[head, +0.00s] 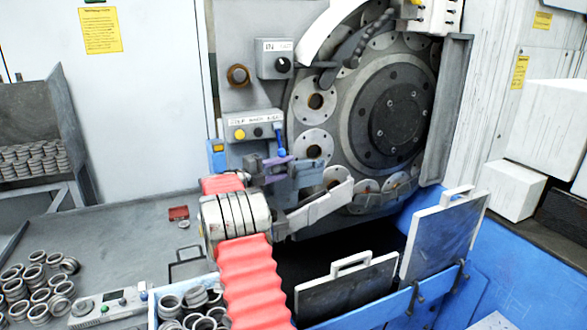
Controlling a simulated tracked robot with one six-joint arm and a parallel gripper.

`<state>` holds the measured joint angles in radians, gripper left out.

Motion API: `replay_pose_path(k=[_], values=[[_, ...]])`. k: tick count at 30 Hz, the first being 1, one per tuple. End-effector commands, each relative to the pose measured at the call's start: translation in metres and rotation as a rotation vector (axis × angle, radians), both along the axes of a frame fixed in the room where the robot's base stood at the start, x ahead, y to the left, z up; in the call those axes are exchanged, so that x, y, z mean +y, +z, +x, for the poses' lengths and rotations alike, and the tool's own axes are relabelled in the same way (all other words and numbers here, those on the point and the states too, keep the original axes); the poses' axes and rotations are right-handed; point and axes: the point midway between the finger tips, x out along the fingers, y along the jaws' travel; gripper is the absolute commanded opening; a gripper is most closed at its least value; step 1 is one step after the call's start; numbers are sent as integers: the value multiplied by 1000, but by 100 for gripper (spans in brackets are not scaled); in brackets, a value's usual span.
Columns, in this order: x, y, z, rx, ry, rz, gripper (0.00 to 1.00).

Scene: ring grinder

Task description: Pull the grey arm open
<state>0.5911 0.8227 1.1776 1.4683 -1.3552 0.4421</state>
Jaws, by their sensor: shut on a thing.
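The grey arm (318,205) of the grinder is a pale grey bar in the head view. It reaches up to the right across the lower front of the round ring plate (312,112). My gripper (272,170) is beyond my white wrist joint, at the left end of a blue-grey block (305,175) just above the pale bar. It is shut on a part of the grey arm's assembly. The fingertips are small and partly hidden, so the exact contact point is unclear. A small purple piece (279,161) shows at the gripper.
A control box with a yellow button (255,131) and a knob box (274,59) are above my gripper. Two black panels with white handles (347,286) (443,236) stand below right on the blue trough. Loose metal rings (38,283) lie on the table at left.

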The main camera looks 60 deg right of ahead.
Motion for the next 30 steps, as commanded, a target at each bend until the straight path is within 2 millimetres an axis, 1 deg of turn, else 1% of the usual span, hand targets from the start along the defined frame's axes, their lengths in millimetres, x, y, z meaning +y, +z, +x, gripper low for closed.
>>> replay_pose_path(k=[1, 9, 10, 15, 25, 30], values=[[1, -1, 4, -1, 5, 1, 0], [2, -1, 6, -1, 8, 2, 0], [2, -1, 6, -1, 8, 2, 32], [2, -1, 6, 0, 7, 1, 43], [5, 1, 6, -1, 6, -1, 43], [16, 1, 8, 0, 8, 0, 43]])
